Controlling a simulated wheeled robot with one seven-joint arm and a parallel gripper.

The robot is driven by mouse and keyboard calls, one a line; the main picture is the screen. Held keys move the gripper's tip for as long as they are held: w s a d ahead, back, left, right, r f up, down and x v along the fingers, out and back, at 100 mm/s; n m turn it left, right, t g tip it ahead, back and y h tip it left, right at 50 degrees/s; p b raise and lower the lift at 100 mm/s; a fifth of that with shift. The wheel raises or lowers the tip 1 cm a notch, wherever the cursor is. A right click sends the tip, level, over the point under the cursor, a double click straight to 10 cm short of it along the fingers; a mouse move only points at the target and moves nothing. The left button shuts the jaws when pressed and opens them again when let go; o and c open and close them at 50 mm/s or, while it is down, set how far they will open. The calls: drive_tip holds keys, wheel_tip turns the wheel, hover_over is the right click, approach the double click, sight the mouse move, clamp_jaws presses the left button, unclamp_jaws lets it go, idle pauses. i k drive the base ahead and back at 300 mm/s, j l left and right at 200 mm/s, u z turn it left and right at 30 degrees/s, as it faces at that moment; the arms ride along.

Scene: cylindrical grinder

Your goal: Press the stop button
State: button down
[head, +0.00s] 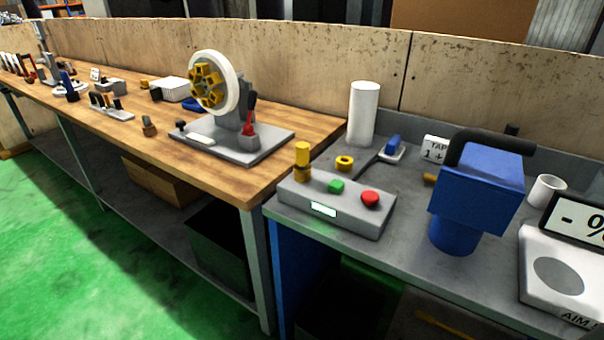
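A grey control box (335,207) sits at the front left of the grey bench top. Nothing touches the buttons. My gripper is not in this view.
A blue machine with a black handle (475,190) stands right of the box. A white scale (562,275) is farther right. A white cylinder (363,115) stands behind. A wooden bench (190,165) at left holds a wheel grinder (220,90). The green floor (110,270) is clear.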

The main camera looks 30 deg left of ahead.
sight(369, 198)
drive_tip(key=j+u, duration=0.2)
drive_tip(key=j, duration=0.3)
drive_tip(key=i+j+u, duration=0.2)
drive_tip(key=j, duration=0.35)
drive_tip(key=j+u, duration=0.2)
drive_tip(key=j, duration=0.3)
drive_tip(key=j+u, duration=0.4)
